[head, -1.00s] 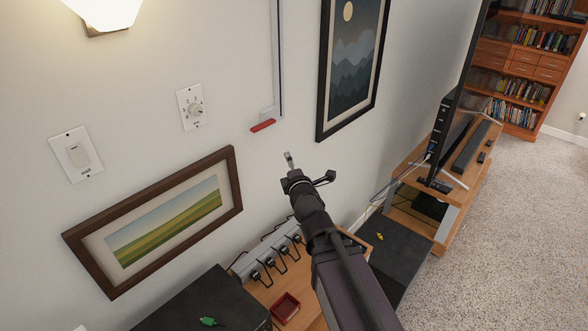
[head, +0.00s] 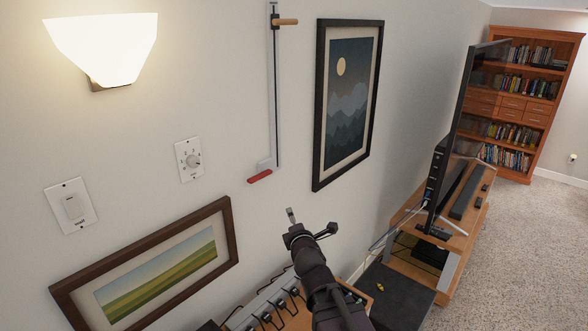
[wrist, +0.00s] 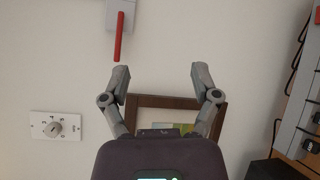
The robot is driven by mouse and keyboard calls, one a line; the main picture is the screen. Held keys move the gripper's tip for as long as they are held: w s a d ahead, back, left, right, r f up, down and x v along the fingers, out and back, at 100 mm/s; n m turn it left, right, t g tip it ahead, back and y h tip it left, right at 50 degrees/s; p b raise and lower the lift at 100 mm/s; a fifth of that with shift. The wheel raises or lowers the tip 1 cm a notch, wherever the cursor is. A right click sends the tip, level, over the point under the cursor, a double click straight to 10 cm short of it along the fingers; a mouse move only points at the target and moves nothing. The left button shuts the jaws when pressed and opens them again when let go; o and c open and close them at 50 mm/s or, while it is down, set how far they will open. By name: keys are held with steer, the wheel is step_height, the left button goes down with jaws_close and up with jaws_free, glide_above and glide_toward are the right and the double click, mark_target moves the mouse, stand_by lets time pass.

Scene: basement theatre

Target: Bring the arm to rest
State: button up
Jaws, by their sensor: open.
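My gripper (head: 310,223) is raised in front of the wall in the head view, above the table with the power strip. In the wrist view my gripper (wrist: 158,72) shows two grey fingers spread wide apart with nothing between them. It is open and empty. A red handle (head: 260,176) on a wall track is up and to the left of the gripper in the head view. The same red handle (wrist: 119,37) is beyond the left finger in the wrist view, apart from it.
A landscape picture (head: 228,213) hangs left of my arm and a mountain picture (head: 318,100) up to the right. A dial (head: 193,162), a switch (head: 72,207) and a lamp (head: 100,42) are on the wall. A television (head: 462,130) stands right; carpet (head: 520,240) is clear there.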

steer(key=d+f+m+g+h+b, duration=0.3)
steer(key=d+f+m+g+h, duration=0.1)
steer(key=d+f+m, duration=0.45)
steer(key=s+d+f+m+g+b, duration=0.2)
steer(key=s+d+f+m+g, duration=0.3)
steer(key=s+f+m+g, duration=0.1)
steer(key=s+d+f+m+g+b, duration=0.3)
steer(key=s+f+m+g, duration=0.3)
steer(key=s+f+m, duration=0.3)
steer(key=shift+s+d+f+g, duration=0.3)
steer(key=shift+s+d+f, duration=0.5)
steer(key=shift+s, duration=0.3)
steer(key=shift+m, duration=0.25)
